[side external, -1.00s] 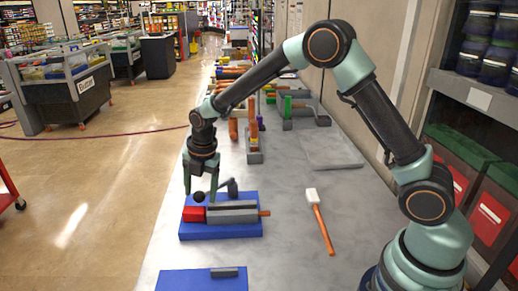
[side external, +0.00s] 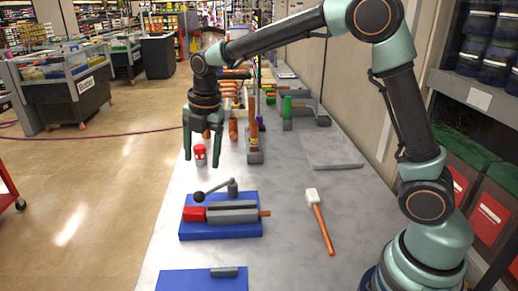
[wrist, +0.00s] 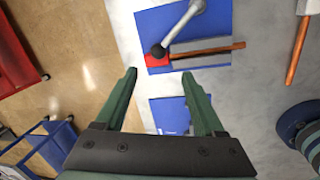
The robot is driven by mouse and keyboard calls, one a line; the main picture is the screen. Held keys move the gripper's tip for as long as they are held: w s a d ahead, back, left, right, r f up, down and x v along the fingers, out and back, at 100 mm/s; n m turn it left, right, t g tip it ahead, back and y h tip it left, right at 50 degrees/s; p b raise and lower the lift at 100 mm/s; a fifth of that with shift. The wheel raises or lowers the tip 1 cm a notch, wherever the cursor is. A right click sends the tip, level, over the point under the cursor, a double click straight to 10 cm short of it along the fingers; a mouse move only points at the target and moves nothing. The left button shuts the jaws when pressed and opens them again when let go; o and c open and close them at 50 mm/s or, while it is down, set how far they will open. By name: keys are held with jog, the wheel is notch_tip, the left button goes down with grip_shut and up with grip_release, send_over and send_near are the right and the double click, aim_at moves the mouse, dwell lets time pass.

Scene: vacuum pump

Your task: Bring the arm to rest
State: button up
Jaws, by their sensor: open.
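My gripper (side external: 203,163) is open and empty, pointing down above the table beyond the vacuum pump. The pump (side external: 232,212) sits on a blue base plate (side external: 220,231), with a red block (side external: 193,214) at its left end and a grey body. Its lever (side external: 214,188) with a black ball knob slants up to the right, apart from my gripper. In the wrist view, the green fingers (wrist: 162,100) are spread with nothing between them, and the lever (wrist: 180,28) shows at the top.
A white-headed mallet (side external: 319,220) lies to the right of the pump. A second blue plate (side external: 203,280) is at the front. A small red-topped part (side external: 200,152) stands behind my gripper. A grey slab (side external: 331,151) and several parts lie farther back. Table around the mallet is clear.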

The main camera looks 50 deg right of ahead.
jog(key=s+d+r+m+t, duration=0.1)
jog(key=s+d+r+m, duration=0.1)
jog(key=s+m, duration=0.7)
jog(key=s+d+r+m+t, duration=0.2)
jog(key=s+d+m, duration=0.3)
jog(key=s+m, duration=0.5)
jog(key=r+m, duration=0.1)
jog(key=m, duration=0.3)
jog(key=shift+s+d+r+m+t, duration=0.2)
jog(key=shift+s+r+m+t, duration=0.05)
jog(key=shift+s+m+t, duration=0.05)
